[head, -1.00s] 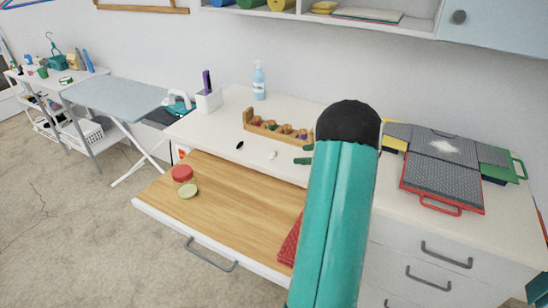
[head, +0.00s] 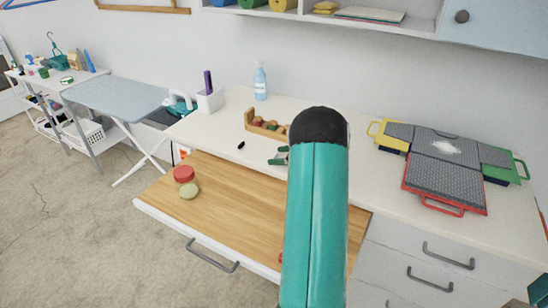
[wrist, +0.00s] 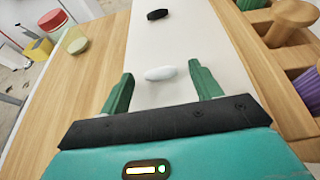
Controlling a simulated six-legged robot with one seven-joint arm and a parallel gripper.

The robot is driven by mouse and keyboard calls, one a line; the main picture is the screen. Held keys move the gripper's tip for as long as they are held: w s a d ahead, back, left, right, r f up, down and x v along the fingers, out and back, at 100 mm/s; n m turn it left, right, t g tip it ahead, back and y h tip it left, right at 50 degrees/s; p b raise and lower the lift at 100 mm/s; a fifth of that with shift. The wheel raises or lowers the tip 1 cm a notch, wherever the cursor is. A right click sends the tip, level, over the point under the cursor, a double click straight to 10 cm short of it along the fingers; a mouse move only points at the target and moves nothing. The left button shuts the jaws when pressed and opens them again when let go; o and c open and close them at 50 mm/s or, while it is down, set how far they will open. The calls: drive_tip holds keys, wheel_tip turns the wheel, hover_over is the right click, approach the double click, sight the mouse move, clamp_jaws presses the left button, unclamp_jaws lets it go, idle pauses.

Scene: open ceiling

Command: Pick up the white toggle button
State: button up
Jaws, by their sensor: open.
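The white toggle button (wrist: 160,73) lies on the white countertop in the wrist view. It is a small oval piece. My gripper (wrist: 161,70) is open, with one green finger on each side of the button and a gap on both sides. Whether the fingertips are down at the button's height is hard to tell. In the head view my gripper (head: 277,156) is low over the counter and covers the button.
A black toggle button (wrist: 157,14) lies beyond the white one. A wooden rack with pegs (wrist: 262,25) stands close on the right in the wrist view.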

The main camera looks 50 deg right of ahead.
drive_tip(key=c, duration=1)
drive_tip(key=shift+r, duration=0.1)
drive_tip(key=shift+c, duration=0.2)
